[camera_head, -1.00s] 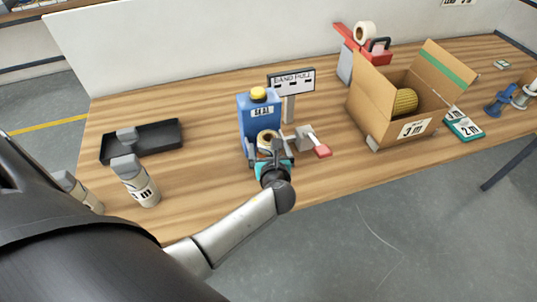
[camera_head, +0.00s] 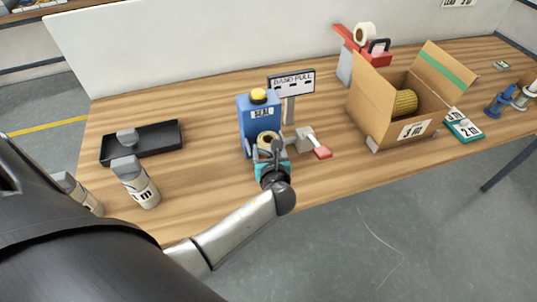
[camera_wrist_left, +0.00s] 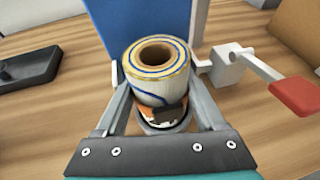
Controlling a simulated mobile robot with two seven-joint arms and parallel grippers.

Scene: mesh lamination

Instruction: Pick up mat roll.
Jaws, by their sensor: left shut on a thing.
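The mat roll (camera_wrist_left: 157,75) is a pale roll with blue and yellow edges and a brown core. In the left wrist view it stands upright between the fingers of my left gripper (camera_wrist_left: 158,92), which is shut on it. A dark and orange patch shows low on its near side; its base is partly hidden. In the head view the mat roll (camera_head: 266,139) is just in front of the blue SEAL machine (camera_head: 258,122), with my left gripper (camera_head: 269,152) at it. My right gripper is out of view.
A grey lever device with a red handle (camera_head: 322,152) stands close right of the roll. A cardboard box (camera_head: 372,109) holding a yellow roll (camera_head: 404,102) is further right. Bare wood lies between bottles and machine.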

